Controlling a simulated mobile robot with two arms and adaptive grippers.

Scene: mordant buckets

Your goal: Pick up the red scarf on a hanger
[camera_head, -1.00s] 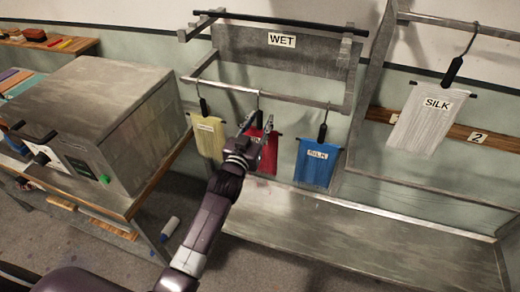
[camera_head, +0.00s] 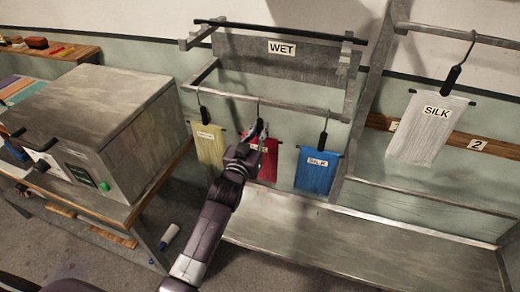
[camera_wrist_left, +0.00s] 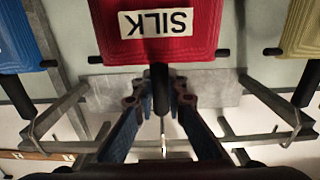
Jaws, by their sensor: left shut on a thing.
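The red scarf (camera_head: 268,163) hangs on a black hanger (camera_head: 258,112) from the lower bar of the rack marked WET, between a yellow and a blue scarf. My left gripper (camera_head: 261,131) is in front of it at the hanger's height and covers part of the scarf's left side. In the left wrist view, the red scarf (camera_wrist_left: 200,45) shows its SILK label upside down. There my left gripper's blue-grey fingers (camera_wrist_left: 160,90) stand on both sides of the hanger's black stem, shut on it. The hook still appears to be on the bar. My right gripper is not in view.
The yellow scarf (camera_head: 209,148) and the blue scarf (camera_head: 316,171) hang close on either side. A white scarf (camera_head: 432,125) hangs on the right rack. A grey bench (camera_head: 350,240) lies below. A grey box-like machine (camera_head: 95,110) stands on a table at left.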

